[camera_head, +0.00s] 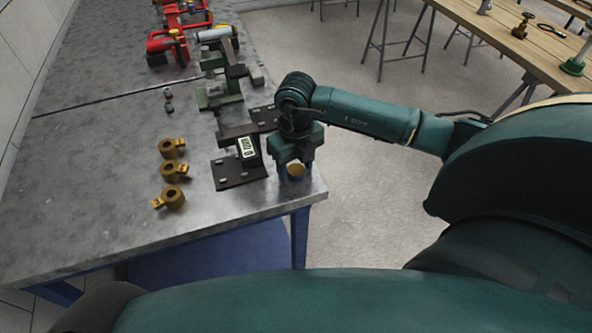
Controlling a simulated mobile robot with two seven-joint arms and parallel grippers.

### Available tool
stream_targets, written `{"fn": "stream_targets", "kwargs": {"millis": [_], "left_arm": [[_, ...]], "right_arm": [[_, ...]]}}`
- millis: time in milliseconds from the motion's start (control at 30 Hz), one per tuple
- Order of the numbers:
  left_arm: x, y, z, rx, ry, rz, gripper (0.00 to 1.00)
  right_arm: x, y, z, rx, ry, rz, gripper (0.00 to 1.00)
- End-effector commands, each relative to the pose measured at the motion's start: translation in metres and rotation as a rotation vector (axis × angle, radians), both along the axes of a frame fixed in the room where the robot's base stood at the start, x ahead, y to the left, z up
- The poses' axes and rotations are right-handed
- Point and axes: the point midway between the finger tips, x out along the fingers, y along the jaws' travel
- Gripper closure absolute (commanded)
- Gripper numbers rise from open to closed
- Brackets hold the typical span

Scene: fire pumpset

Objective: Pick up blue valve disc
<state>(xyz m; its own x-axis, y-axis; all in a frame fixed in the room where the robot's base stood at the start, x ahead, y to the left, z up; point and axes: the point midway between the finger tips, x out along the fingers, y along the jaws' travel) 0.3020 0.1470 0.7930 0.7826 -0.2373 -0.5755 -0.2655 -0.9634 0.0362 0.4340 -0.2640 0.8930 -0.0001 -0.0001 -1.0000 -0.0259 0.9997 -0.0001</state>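My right gripper (296,170) points down over the near right corner of the grey metal workbench (130,225). Its two fingers are apart, one on each side of a small round brass-coloured piece (296,171). I cannot tell whether the fingers touch this piece or are only around it. No disc that is clearly blue shows; the piece between the fingers looks brass on top, and its sides are hidden. My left gripper is not in view.
A dark bracket fixture (240,170) stands just left of the gripper. Several brass fittings (172,171) sit further left. A green vise-like fixture (220,92) and red equipment (168,47) are farther back. The bench's left front is clear. A wooden table (500,35) stands at the back right.

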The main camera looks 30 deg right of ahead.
Motion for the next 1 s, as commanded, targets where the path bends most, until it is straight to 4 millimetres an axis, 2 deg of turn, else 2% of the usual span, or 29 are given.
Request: {"fn": "stream_targets", "kwargs": {"millis": [67, 533, 800, 867, 1000], "left_arm": [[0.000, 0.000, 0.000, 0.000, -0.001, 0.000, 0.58], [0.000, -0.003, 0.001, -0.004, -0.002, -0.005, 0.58], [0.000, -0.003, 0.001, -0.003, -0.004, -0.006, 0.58], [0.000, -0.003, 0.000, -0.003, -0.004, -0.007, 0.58], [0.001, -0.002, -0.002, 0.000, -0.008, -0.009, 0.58]], "right_arm": [[0.000, 0.000, 0.000, 0.000, 0.000, 0.000, 0.54], [0.000, 0.000, 0.001, 0.000, -0.001, 0.000, 0.92], [0.001, 0.000, 0.005, 0.000, -0.003, 0.000, 0.92], [0.002, 0.000, 0.011, 0.001, -0.005, 0.000, 0.92], [0.002, -0.001, 0.036, 0.000, -0.008, 0.000, 0.92]]}}
